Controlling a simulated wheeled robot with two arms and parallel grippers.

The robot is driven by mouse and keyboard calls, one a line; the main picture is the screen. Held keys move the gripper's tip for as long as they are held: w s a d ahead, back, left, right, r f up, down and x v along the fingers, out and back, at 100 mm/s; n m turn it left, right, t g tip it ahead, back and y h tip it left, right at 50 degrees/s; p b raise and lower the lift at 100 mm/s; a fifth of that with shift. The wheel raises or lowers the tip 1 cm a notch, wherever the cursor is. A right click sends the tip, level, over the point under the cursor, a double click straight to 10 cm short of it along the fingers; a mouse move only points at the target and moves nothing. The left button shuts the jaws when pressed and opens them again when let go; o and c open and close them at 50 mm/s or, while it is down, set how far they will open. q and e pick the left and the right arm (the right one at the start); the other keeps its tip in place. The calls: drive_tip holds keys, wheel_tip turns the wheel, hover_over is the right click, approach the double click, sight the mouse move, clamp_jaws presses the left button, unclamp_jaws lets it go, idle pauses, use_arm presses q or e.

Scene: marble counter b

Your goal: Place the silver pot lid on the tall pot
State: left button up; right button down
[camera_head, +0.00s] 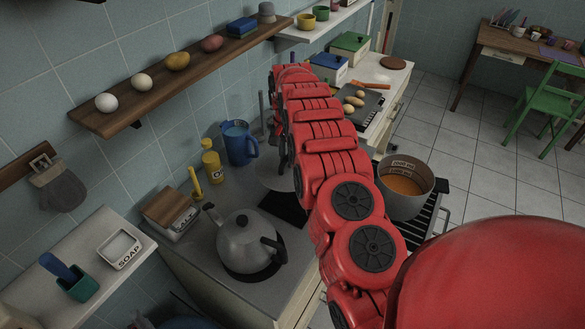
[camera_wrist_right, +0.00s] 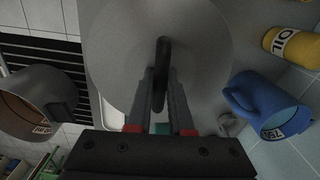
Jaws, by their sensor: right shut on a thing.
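The silver pot lid (camera_wrist_right: 190,35) is a wide grey disc filling the top middle of the right wrist view. My right gripper (camera_wrist_right: 160,103) is shut on the lid's dark upright handle. In the head view the lid (camera_head: 268,176) shows as a pale disc beside my red arm, which hides part of it. The right gripper (camera_head: 284,152) is dark and partly hidden behind that arm. The tall pot (camera_head: 408,205) is grey, open-topped with orange contents, and stands right of the arm on a dark grate. It also shows at the left of the wrist view (camera_wrist_right: 50,88). My left gripper is not visible.
A grey kettle (camera_head: 243,243) stands on the counter left of my arm. A wooden shelf (camera_head: 190,75) hangs above. A dark tray (camera_head: 362,108) with food lies beyond the pot.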

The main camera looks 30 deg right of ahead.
sight(276, 165)
drive_tip(key=shift+w+a+r+n, duration=0.1)
drive_tip(key=shift+w+r+n, duration=0.05)
drive_tip(key=shift+w+n, duration=0.2)
drive_tip(key=shift+w+a+r+n+b, duration=0.35)
drive_tip(key=shift+w+a+r+b, duration=0.05)
drive_tip(key=shift+a+r, duration=0.1)
drive_tip(key=shift+s+a+r, duration=0.1)
drive_tip(key=shift+a+r, duration=0.05)
drive_tip(key=shift+a, duration=0.05)
drive_tip(key=shift+a+r+n, duration=0.15)
drive_tip(key=shift+a+n, duration=0.1)
drive_tip(key=shift+n, duration=0.25)
drive_tip(key=shift+b, duration=0.3)
drive_tip(key=shift+w+a+r, duration=0.15)
drive_tip(key=shift+w+a, duration=0.1)
drive_tip(key=shift+a, duration=0.05)
drive_tip(key=shift+n, duration=0.3)
